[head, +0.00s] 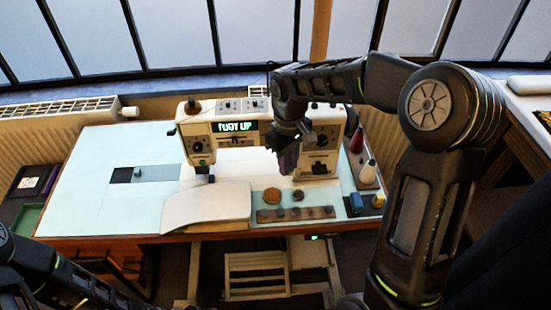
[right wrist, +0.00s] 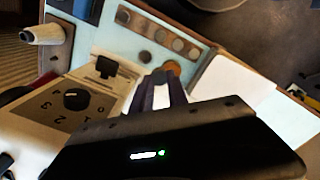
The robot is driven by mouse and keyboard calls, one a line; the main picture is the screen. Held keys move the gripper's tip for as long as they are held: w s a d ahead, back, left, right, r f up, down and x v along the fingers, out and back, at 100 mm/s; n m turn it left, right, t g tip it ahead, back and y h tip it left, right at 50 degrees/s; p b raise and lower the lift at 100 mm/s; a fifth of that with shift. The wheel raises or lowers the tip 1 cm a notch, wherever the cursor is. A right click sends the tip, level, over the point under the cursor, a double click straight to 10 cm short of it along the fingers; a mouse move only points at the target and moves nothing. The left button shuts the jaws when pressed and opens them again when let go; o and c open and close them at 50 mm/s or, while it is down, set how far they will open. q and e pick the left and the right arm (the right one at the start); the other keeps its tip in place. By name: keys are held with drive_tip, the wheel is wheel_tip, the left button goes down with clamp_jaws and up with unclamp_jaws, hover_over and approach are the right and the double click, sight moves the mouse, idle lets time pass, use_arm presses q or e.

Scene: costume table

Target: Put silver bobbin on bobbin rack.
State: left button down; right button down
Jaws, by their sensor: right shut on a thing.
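My right gripper (head: 288,165) hangs in front of the sewing machine, above and behind the bobbin rack. Its two purplish fingers (right wrist: 160,82) are close together in the right wrist view, shut on a small grey thing at the tips, seemingly the silver bobbin (right wrist: 158,76), mostly hidden. The bobbin rack (head: 295,213) is a brown strip with several round spots on a blue-grey mat; it also shows in the right wrist view (right wrist: 168,35). An orange-brown disc (head: 272,195) and a dark disc (head: 298,195) lie behind the rack. My left gripper is out of the picture.
The white sewing machine (head: 225,128) stands close behind and beside my right gripper. The table's left part is mostly clear.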

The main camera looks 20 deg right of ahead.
sight(311, 213)
drive_tip(key=s+d+f+n+b, duration=0.1)
drive_tip(key=s+d+f+n, duration=0.1)
drive_tip(key=n, duration=0.7)
drive_tip(key=s+d+f+n+b, duration=0.1)
drive_tip(key=s+d+f+n, duration=0.1)
drive_tip(key=s+n, duration=0.3)
drive_tip(key=f+n, duration=0.1)
drive_tip(key=n, duration=0.2)
drive_tip(key=shift+d+f+n+b, duration=0.25)
drive_tip(key=shift+f+n+b, duration=0.05)
drive_tip(key=shift+f+n, duration=0.1)
drive_tip(key=shift+f, duration=0.2)
wheel_tip(311, 213, down, 6)
drive_tip(key=b, duration=0.6)
drive_tip(key=shift+f, duration=0.4)
drive_tip(key=c, duration=1.2)
unclamp_jaws()
